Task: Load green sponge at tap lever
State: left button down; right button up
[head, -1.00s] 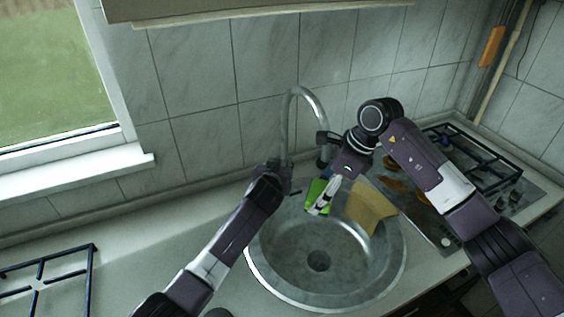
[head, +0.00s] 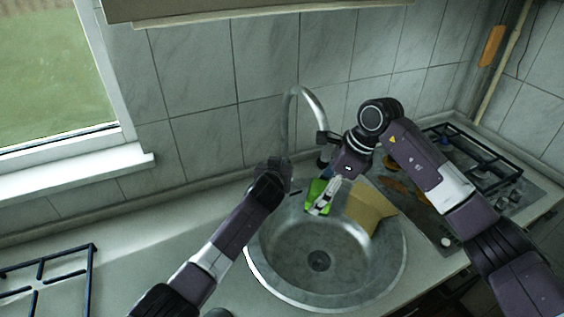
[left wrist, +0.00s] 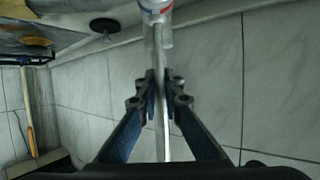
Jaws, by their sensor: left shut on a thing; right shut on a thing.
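The tap (head: 309,101) is a tall curved metal spout at the back of the round sink (head: 256,273). In the left wrist view, the fingers of my left gripper (left wrist: 160,98) are closed around the thin metal tap lever (left wrist: 160,55), below a tap body (left wrist: 156,8) with red and blue marks. In the head view, my left gripper (head: 284,172) is at the tap base, and the lever is hidden there. My right gripper (head: 322,203) is shut on the green sponge (head: 315,191) over the back of the basin, near the spout's end.
A tan cloth-like piece (head: 370,206) lies at the sink's right rim. A gas hob (head: 480,165) is on the right, behind my right arm. Another hob grate (head: 50,275) is at the lower left. A tiled wall stands close behind the tap. The counter left of the sink is clear.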

pick_arm(q)
jog(key=shift+s+a+t, duration=0.1)
jog(key=shift+s+t, duration=0.4)
jog(key=shift+s, duration=0.05)
dwell(0.4)
jog(key=c, duration=2.1)
grip_release()
jog(key=v, duration=1.2)
jog(key=shift+a+f, duration=0.15)
